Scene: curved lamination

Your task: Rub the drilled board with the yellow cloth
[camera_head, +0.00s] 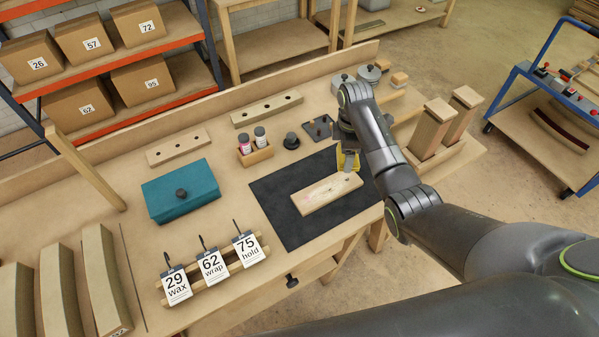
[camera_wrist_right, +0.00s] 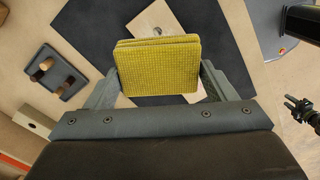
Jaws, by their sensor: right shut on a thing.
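The drilled board (camera_head: 322,195) is a pale wooden plank lying on a black mat (camera_head: 272,204) on the workbench. Part of the board (camera_wrist_right: 152,22) shows in the right wrist view beyond the cloth, with a dark hole in it. My right gripper (camera_head: 347,150) is over the far right end of the board. It is shut on the folded yellow cloth (camera_wrist_right: 158,66), which sits between its two fingers; the cloth (camera_head: 350,163) also shows in the head view. I cannot tell whether the cloth touches the board. My left gripper is not in view.
Numbered cards (camera_head: 212,267) stand on a wooden rack in front. Two small bottles sit in a holder (camera_head: 257,156) behind the mat. Wooden blocks (camera_head: 431,125) stand upright at the right.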

